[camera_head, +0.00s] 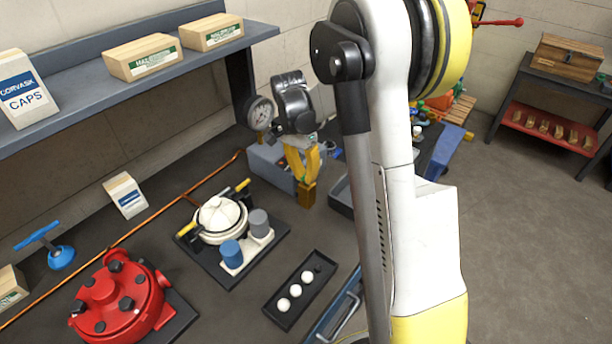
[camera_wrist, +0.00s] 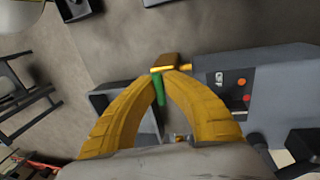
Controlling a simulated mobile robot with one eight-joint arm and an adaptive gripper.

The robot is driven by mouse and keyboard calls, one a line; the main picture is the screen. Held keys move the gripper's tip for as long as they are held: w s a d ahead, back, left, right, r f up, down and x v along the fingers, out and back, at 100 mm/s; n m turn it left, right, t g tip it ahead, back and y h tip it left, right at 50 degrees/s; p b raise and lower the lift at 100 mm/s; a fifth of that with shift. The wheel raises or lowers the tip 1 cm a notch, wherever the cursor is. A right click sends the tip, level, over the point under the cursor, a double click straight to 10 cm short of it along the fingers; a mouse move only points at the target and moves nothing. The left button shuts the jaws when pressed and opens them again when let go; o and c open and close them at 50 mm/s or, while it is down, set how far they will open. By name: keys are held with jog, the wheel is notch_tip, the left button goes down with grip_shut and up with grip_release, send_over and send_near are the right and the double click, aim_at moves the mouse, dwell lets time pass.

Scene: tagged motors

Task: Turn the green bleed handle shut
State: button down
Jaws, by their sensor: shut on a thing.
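My gripper (camera_head: 303,178) has yellow fingers pointing down beside a grey box (camera_head: 268,168) on the dark bench. In the wrist view the fingertips (camera_wrist: 168,72) come together around the green bleed handle (camera_wrist: 158,88). The handle is a thin green bar, and part of it shows between the fingers. A brass-coloured block (camera_wrist: 170,60) lies just past the fingertips; it also shows below them in the head view (camera_head: 307,196). The handle is hidden in the head view, and its exact angle is hard to tell.
The grey box has coloured buttons (camera_wrist: 241,95) on its face in the wrist view. A round gauge (camera_head: 260,112) stands behind my gripper. A white-domed motor (camera_head: 219,216), a red motor (camera_head: 115,300) and a black tray (camera_head: 299,290) with white balls stand on the bench.

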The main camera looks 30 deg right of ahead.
jog(key=c, duration=1.4)
grip_release()
jog(key=shift+c, duration=0.2)
notch_tip(320, 180, up, 12)
jog(key=w, duration=0.2)
jog(key=shift+w+a, duration=0.15)
jog(key=shift+a, duration=0.25)
jog(key=shift+f, duration=0.1)
